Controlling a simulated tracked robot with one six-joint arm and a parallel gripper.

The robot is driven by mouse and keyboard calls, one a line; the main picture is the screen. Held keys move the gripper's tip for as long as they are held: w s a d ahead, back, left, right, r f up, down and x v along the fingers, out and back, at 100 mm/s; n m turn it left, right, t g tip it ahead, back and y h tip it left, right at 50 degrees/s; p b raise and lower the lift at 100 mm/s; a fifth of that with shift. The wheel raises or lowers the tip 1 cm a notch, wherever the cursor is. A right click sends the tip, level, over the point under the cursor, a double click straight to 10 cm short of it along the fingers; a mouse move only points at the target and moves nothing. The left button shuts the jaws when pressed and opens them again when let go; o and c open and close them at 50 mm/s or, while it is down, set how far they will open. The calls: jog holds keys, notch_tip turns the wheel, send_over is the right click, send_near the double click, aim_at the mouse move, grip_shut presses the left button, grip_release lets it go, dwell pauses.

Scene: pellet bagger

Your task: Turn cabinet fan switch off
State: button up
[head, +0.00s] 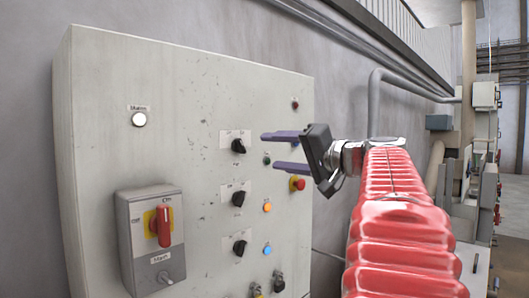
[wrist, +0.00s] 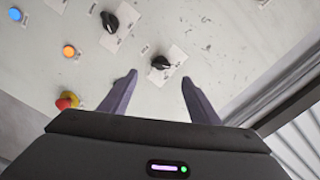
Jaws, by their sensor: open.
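Three black rotary switches run down the middle of the grey cabinet (head: 190,80): the top one (head: 238,146), the middle one (head: 238,198) and the bottom one (head: 239,247). Their labels are too small to read, so I cannot tell which is the fan switch. My gripper (head: 270,152) is open and empty, its purple fingers pointing at the panel by the top switch. In the wrist view, the top switch (wrist: 160,62) lies just beyond and between the open fingertips (wrist: 160,77), apparently untouched. The middle switch (wrist: 110,20) shows farther off.
A red emergency button (head: 297,183) sits close to the lower finger. Orange (head: 267,207) and blue (head: 267,250) lamps are right of the switches. A box with a red handle (head: 164,226) juts out at lower left. Key locks (head: 278,282) are at the bottom.

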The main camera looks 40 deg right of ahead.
jog(key=shift+s, duration=0.95)
